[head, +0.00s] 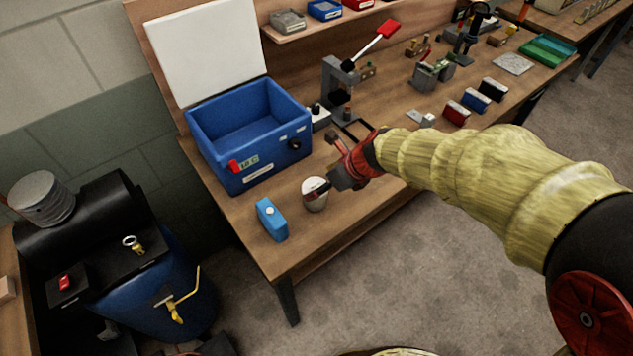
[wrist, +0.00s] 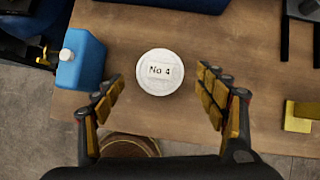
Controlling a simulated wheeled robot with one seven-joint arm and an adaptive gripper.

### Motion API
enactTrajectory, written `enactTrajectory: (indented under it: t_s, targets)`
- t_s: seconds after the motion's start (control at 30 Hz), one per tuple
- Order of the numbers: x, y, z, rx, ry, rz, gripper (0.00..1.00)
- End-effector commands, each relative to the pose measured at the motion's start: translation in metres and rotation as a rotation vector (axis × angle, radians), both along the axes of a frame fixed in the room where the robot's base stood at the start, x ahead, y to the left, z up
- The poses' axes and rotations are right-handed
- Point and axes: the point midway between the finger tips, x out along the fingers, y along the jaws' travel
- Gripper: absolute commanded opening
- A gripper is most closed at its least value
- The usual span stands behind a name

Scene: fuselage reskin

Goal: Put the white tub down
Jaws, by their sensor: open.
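The white tub (head: 314,195) stands upright on the wooden workbench near its front edge. In the wrist view its round lid (wrist: 160,72) is seen from above, with a label reading "No 4". My gripper (head: 330,188) is at the tub in the head view, partly covering it. In the wrist view my gripper (wrist: 162,95) has its fingers spread wide on either side of the tub, with visible gaps to both sides. It is open and holds nothing.
A blue bottle (head: 271,219) with a white cap stands just left of the tub. A blue open box (head: 222,165) with a raised white lid is behind it. A press (head: 338,85) with a red-handled lever stands further back. Some bench top (head: 250,240) around the tub is bare.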

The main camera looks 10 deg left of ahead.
Motion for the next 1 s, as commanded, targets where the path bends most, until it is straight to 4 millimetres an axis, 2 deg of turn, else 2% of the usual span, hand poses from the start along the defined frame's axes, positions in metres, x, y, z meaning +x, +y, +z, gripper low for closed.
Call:
enactTrajectory:
  t_s: [0.03,0.1,0.3,0.77,0.87,1.0]
  targets:
    - [-0.002,-0.006,0.015,0.001,-0.002,-0.002,0.72]
    - [-0.007,-0.013,0.026,0.001,0.000,-0.002,0.72]
    - [-0.015,-0.027,0.051,0.001,0.000,-0.002,0.72]
    - [-0.020,-0.037,0.063,-0.010,-0.017,0.023,0.72]
    - [-0.026,-0.052,0.078,-0.057,-0.088,0.122,0.72]
    - [-0.049,-0.093,0.111,-0.206,-0.273,0.405,0.72]
